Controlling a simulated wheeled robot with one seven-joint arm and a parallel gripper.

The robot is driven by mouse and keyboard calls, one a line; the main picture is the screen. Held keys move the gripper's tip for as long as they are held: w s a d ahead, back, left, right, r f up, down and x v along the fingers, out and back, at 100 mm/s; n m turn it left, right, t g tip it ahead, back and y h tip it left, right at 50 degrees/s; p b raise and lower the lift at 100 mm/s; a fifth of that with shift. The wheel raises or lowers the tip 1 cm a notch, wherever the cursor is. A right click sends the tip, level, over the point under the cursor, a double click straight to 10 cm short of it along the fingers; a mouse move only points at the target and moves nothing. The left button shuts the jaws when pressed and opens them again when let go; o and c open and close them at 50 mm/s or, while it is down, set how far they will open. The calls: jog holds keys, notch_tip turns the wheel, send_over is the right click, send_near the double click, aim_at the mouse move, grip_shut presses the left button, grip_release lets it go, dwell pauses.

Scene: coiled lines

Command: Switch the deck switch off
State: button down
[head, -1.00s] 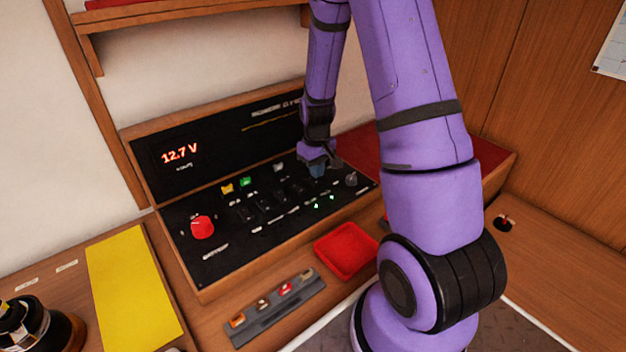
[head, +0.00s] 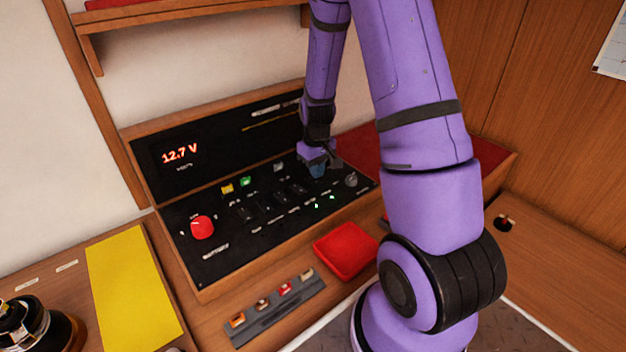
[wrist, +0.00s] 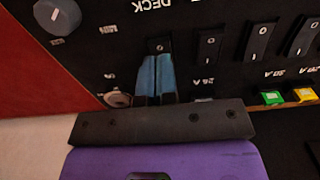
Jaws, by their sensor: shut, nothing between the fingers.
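The deck switch (wrist: 159,46) is a black rocker under the label DECK, which appears upside down in the wrist view. My gripper (wrist: 156,80) is shut, with its blue fingertips together and nothing between them. The fingertips lie over one end of the deck switch and hide that half; whether they touch it I cannot tell. The end marked 0 shows beyond the tips. In the head view my gripper (head: 318,171) is at the right part of the black panel (head: 225,262) and covers the deck switch there.
Other rockers (wrist: 209,45) stand close beside the deck switch. A grey knob (wrist: 57,16) and a round metal part (wrist: 117,97) are nearby. The panel also has a red knob (head: 202,227). A red tray (head: 345,250) and a grey fuse strip (head: 275,310) lie in front.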

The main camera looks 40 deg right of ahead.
aim_at(316, 182)
jog(key=shift+f, duration=1.25)
dwell(0.9)
jog(key=shift+r, duration=3.5)
